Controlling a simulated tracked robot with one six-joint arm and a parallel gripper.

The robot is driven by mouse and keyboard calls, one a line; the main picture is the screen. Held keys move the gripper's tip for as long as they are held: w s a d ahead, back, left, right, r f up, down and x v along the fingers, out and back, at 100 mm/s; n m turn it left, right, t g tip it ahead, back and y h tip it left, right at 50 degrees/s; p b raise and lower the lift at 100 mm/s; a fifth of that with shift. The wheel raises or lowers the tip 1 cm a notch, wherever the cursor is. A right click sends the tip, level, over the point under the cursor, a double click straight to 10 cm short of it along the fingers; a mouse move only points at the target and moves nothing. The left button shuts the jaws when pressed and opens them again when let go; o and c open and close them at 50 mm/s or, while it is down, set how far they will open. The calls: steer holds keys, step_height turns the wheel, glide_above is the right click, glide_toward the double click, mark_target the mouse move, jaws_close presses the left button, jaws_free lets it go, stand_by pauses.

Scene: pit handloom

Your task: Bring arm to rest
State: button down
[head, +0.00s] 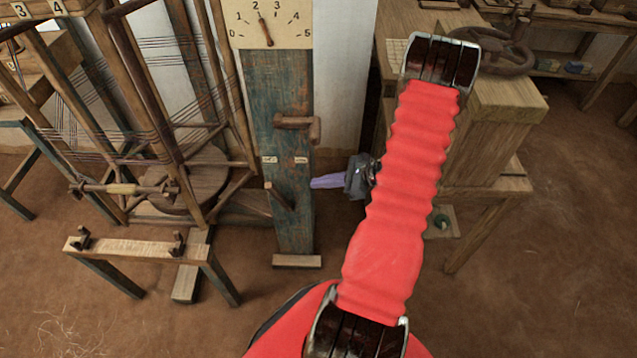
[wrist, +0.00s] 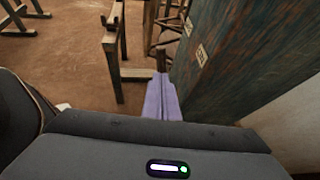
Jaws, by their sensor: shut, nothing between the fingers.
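My gripper (head: 326,181) shows in the head view as pale purple fingers pointing left, close to the right edge of a blue-green wooden post (head: 283,160). The fingers are shut and hold nothing. In the wrist view my gripper (wrist: 162,85) shows at the middle, its purple fingers together, with the post (wrist: 250,55) just to the right. I cannot tell whether the fingertips touch the post. My red arm crosses the head view from bottom to top right and hides part of the bench behind it.
The post carries a 0–5 dial (head: 270,25), an upper wooden lever (head: 298,127) and a lower peg (head: 279,195). A wooden frame with threads (head: 150,110) and a low stand (head: 130,248) are left. A wooden bench (head: 505,105) with a handwheel (head: 495,50) is right.

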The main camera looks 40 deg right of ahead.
stand_by(0.4)
steer(key=s+a+r+n+g+y, duration=0.1)
steer(key=s+a+r+n+g, duration=0.6)
steer(key=a+n, duration=0.4)
steer(key=s+a+r+n+t+h, duration=0.1)
steer(key=a+r+n+h, duration=0.2)
steer(key=a+r+n, duration=0.6)
steer(key=s+a+r+n+t+h, duration=0.1)
steer(key=a+r+n+h, duration=0.3)
steer(key=a+r+n, duration=0.5)
step_height(320, 180, up, 9)
steer(key=shift+s+a+f+h, duration=0.25)
steer(key=shift+s+a, duration=0.3)
steer(key=shift+a, duration=0.7)
